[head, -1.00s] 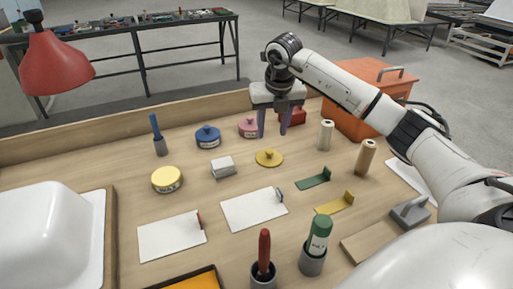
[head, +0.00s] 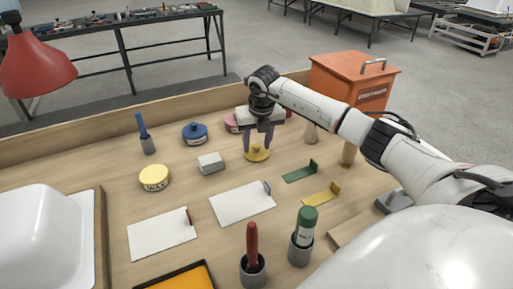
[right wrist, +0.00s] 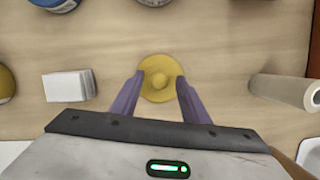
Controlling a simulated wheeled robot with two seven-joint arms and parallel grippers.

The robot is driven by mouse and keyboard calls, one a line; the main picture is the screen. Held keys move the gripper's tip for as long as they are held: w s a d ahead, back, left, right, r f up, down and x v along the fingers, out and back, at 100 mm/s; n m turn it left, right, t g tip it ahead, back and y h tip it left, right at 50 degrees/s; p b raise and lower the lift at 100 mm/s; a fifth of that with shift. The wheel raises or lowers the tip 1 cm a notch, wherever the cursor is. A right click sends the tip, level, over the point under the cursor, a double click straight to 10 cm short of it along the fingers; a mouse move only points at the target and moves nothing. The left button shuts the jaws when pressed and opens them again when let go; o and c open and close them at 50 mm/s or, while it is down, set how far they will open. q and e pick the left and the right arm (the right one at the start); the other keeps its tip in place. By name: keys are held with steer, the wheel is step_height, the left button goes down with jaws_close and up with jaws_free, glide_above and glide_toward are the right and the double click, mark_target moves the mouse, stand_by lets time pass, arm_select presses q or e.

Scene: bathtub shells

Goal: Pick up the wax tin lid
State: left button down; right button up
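The wax tin lid (head: 256,157) is a flat yellow disc with a small knob, lying on the wooden bench. It also shows in the right wrist view (right wrist: 159,63). My right gripper (head: 258,147) points down over the lid. Its two purple fingers are open, one on each side of the knob, with a gap to the knob in the right wrist view. The round yellow tin marked WAX (head: 154,178) stands to the left of the lid, apart from it. My left gripper is not in view.
Near the lid are a small white-grey block (head: 210,163), a blue lidded tin (head: 195,134), a partly hidden pink tin (head: 232,122) and a green piece (head: 300,172). A cream roll (right wrist: 285,90) lies right of the gripper in the wrist view. A white card (head: 240,204) lies in front.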

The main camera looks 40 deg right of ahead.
jaws_close()
steer(key=shift+r, duration=0.15)
